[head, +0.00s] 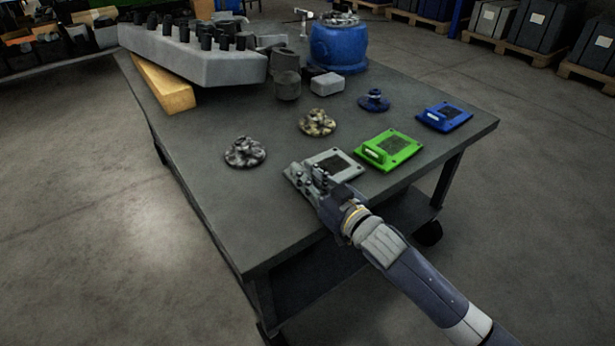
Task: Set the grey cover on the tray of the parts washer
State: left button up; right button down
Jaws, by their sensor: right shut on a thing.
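The grey cover (338,161) lies on the dark table (225,212), near its right front edge. It is a flat square plate with a darker mesh-like centre. My right gripper (306,179) is shut on the cover at its near left side, and its fingers hide that part. I cannot tell whether the cover is lifted off the table. My left gripper is not in view.
A green cover (390,147) and a blue cover (444,116) lie to the right. Several small wheel-like parts, one dark grey (245,152), lie behind. A blue drum (338,46) and a grey engine head (190,58) on a wooden beam (163,84) stand at the back. The table's front left is clear.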

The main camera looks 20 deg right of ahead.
jog(key=c, duration=1.5)
grip_release()
jog(key=shift+c, duration=0.2)
